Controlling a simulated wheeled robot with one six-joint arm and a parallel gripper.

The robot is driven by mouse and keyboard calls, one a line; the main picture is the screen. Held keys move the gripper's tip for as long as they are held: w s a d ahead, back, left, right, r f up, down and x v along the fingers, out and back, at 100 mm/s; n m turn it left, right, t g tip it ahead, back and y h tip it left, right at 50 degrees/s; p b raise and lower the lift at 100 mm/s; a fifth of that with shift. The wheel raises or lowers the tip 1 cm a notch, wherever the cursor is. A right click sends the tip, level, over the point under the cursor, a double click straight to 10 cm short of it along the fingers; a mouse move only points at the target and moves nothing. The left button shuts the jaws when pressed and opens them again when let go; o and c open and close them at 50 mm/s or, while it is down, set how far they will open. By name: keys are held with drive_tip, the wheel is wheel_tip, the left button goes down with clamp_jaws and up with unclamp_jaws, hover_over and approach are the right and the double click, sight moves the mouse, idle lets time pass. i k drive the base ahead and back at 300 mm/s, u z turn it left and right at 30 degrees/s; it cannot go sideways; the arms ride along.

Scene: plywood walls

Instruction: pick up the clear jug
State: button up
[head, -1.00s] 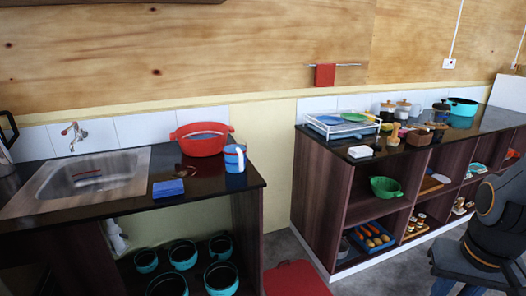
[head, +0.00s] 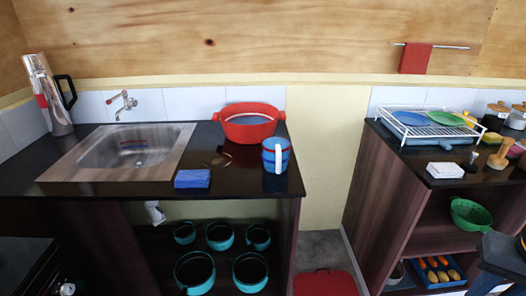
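No jug that is plainly clear stands out. A faint see-through outline (head: 217,160) shows on the dark counter in front of the red pot; I cannot tell whether it is a jug. A tall steel flask (head: 48,95) with a black handle stands at the far left. My gripper is not recognisable in the head view.
The sink (head: 130,150), red pot (head: 249,123) and blue sponge-like block (head: 192,179) are on the left counter. A dish rack (head: 425,127) is on the right counter. A red stool-like top (head: 325,283) is in the floor gap. A dark object (head: 500,255) fills the lower right corner.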

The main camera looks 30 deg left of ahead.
sight(275, 144)
drive_tip(key=u, duration=0.85)
drive_tip(key=i, duration=0.9)
drive_tip(key=u, duration=0.9)
